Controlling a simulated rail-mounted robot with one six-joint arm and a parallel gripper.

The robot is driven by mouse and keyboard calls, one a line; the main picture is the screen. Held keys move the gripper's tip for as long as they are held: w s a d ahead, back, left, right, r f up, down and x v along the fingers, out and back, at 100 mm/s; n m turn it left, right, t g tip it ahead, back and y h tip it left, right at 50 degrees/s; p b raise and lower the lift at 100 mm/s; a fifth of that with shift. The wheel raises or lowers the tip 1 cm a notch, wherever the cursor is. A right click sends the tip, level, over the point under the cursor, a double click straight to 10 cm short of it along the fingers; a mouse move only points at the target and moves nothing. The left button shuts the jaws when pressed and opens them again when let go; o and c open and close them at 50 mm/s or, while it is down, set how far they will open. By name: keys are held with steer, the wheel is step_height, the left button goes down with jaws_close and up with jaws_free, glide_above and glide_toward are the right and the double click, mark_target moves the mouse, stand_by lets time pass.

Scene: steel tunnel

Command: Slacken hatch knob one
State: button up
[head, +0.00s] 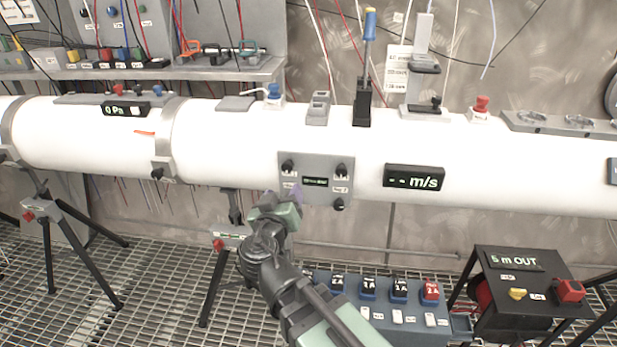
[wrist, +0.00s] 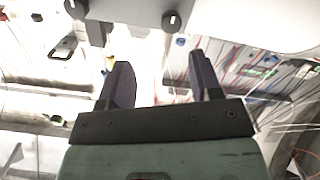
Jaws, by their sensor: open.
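The grey hatch plate (head: 315,190) is on the front of the white pipe. Dark knobs show at its upper left (head: 288,167), upper right (head: 341,170) and lower right (head: 338,204). The small labels are too blurred to tell which knob is one. My gripper (head: 282,192) is in front of the plate's lower left corner and hides that part. In the wrist view my gripper (wrist: 160,65) is open, with nothing between its purple fingers. Two dark knobs with pale marks, one at left (wrist: 75,8) and one at right (wrist: 171,20), show beyond the fingertips at the top.
The white pipe (head: 230,150) runs across the view. An m/s display (head: 414,178) is right of the plate. A blue switch box (head: 385,310) and a black reel stand (head: 520,290) are below right.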

mark_target(287, 169)
steer(key=shift+m+y, duration=0.3)
steer(key=shift+m, duration=0.1)
steer(key=w, duration=1.1)
steer(key=shift+w+d, duration=0.1)
steer(key=shift+d, duration=0.15)
steer(key=c, duration=0.9)
